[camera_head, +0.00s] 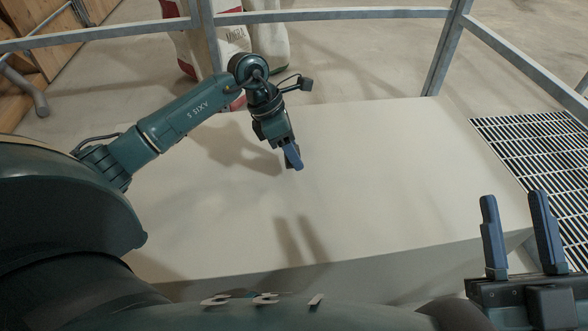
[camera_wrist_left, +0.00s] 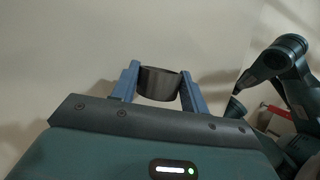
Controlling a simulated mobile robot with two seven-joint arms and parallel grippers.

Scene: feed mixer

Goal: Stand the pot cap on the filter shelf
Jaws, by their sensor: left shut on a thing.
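My left gripper (camera_head: 293,158) is over the middle back of a broad pale surface (camera_head: 370,180), pointing down. In the left wrist view, its two blue fingers (camera_wrist_left: 159,88) are shut on a dark, short round piece (camera_wrist_left: 158,83), which looks like the pot cap. In the head view the fingers mostly hide this piece, and I cannot tell whether it touches the surface. My right gripper (camera_head: 518,235) is at the lower right, with its fingers apart and nothing between them. I cannot tell for sure whether the pale surface is the filter shelf.
Metal rails (camera_head: 330,15) run behind the pale surface. Feed sacks (camera_head: 225,45) stand beyond them at the back. A floor grate (camera_head: 535,145) lies on the right. The pale surface is clear around my left gripper.

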